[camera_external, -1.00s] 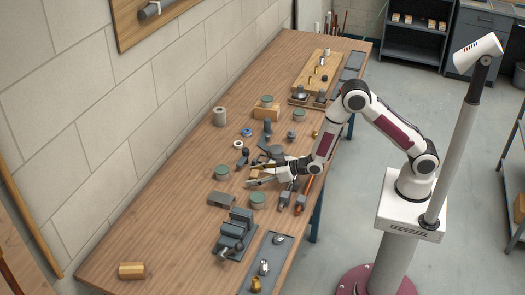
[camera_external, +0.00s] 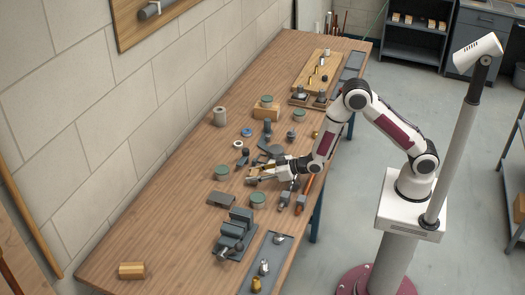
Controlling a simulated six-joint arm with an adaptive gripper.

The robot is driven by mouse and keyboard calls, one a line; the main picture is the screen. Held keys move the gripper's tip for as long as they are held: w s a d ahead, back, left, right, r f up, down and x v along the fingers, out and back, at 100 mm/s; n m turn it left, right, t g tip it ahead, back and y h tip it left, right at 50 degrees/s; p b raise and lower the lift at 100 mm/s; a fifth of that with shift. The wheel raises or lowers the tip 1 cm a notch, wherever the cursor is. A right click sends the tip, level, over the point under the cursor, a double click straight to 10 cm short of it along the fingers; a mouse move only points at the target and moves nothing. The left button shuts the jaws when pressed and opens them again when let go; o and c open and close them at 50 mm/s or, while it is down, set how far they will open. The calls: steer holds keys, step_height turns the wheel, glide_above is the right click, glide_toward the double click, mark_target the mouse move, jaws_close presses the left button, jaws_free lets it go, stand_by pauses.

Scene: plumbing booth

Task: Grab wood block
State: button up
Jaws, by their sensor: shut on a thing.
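My gripper (camera_external: 253,175) is low over the middle of the workbench, reaching in from the right. Its fingers are closed together on a small tan wood block (camera_external: 256,172), which is mostly hidden between them. At this size I cannot tell whether the block touches the bench top. Another wood block (camera_external: 132,270) lies alone at the near left end of the bench, well away from my gripper.
Green-topped tins (camera_external: 258,200) and (camera_external: 221,172) stand close to my gripper. A grey vise (camera_external: 235,233) is nearer the camera. Tools (camera_external: 285,198) lie along the bench's right edge. A wooden board with fittings (camera_external: 318,72) is at the far end. The near left bench is mostly clear.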

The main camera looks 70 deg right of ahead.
mark_target(255, 172)
steer(key=shift+r, duration=4.8)
steer(key=shift+f, duration=0.1)
